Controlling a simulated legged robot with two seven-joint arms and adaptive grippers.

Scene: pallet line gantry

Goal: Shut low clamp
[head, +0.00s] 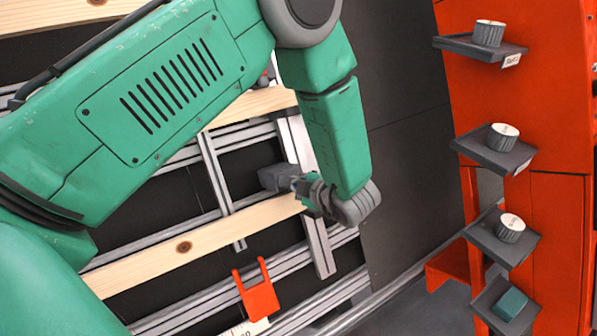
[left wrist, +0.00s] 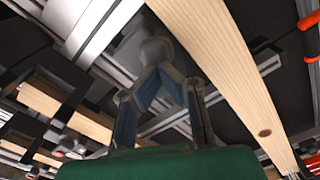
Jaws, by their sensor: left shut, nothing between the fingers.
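My left gripper (head: 298,184) is shut and empty, in front of the frame of metal rails and wooden boards. A dark grey block (head: 278,177) is right by its fingertips; I cannot tell whether they touch or whether it is part of the clamp. In the left wrist view the gripper's fingers (left wrist: 157,72) come together just below a rounded grey piece, beside a wooden board (left wrist: 225,70). A red forked bracket (head: 258,290) is on the lower rails, below the gripper. No part is clearly recognisable as the low clamp. My right gripper is out of view.
A red-orange post (head: 560,215) at the right carries small dark shelves with grey knobs (head: 503,137) and a teal block (head: 510,304). A dark panel (head: 410,180) lies between the frame and the post. My green arm covers much of the left side.

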